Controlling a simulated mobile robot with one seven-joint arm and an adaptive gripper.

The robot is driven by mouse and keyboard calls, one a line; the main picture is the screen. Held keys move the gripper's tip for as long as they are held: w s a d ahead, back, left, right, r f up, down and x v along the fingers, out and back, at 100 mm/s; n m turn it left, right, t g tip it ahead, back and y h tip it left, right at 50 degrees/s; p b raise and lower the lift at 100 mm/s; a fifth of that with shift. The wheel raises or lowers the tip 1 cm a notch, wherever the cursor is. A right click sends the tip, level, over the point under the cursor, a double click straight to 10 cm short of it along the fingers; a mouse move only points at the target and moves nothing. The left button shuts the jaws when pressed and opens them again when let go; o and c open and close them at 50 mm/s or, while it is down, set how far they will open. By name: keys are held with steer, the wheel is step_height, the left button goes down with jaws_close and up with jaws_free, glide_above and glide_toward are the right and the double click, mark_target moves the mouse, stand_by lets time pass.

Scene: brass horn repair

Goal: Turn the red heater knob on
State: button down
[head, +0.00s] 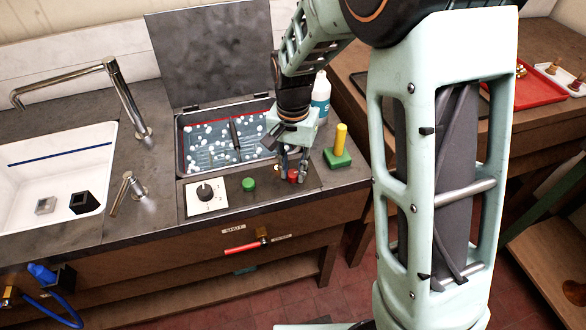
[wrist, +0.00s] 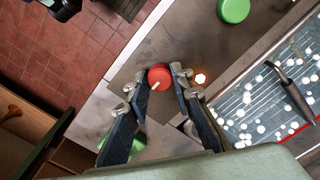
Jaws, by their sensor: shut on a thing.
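The red heater knob (head: 293,174) sits on the dark counter strip in front of the bath, right of the green knob (head: 249,184). In the wrist view the red knob (wrist: 159,75) is round, with a pale pointer mark near its lower edge. My gripper (head: 292,179) points down over it. In the wrist view my gripper's two fingertips (wrist: 161,80) are closed on either side of the red knob. A small lamp (wrist: 201,79) beside the knob glows warm white. The fingers hide part of the knob in the head view.
The bath (head: 205,158), with white floating balls, has its lid (head: 208,50) raised. A black dial (head: 204,191) is on the left. A green block (head: 338,159) with a yellow post (head: 341,137) and a white bottle (head: 321,95) stand close right. A red-handled valve (head: 243,249) is below.

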mark_target(293, 172)
stand_by(0.4)
steer(key=c, duration=1.7)
jaws_free()
step_height(293, 172, up, 12)
steer(key=shift+r, duration=0.1)
